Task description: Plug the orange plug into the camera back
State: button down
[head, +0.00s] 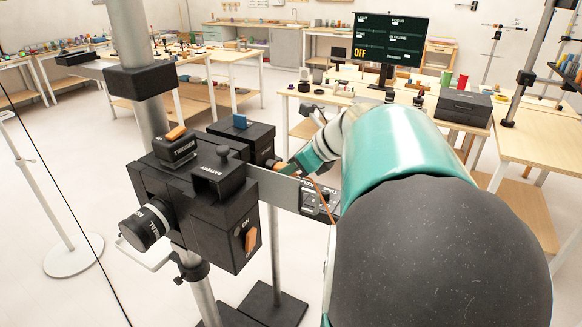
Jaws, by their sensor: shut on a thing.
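The camera (185,180) is a black boxy body on a grey stand, left of centre in the head view. It has labelled parts, with an orange switch marked ON on its lower right block. My gripper (286,167) is at the camera's right side, close to its back, at the end of my teal arm. It is shut on the small orange plug (278,166), which is mostly hidden by the gripper. A thin orange cable (321,188) hangs below my wrist. I cannot tell whether the plug touches or enters a socket.
A grey plate with a small panel (310,198) sits just below my gripper. A black block with a blue top piece (240,130) is close behind the camera. A monitor (388,40) showing OFF stands on a table behind.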

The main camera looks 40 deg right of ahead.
jog(key=shift+w, duration=0.1)
jog(key=c, duration=1.1)
grip_release()
jog(key=shift+w, duration=0.1)
jog(key=shift+o, duration=0.2)
jog(key=v, duration=1.4)
jog(key=shift+f, duration=0.1)
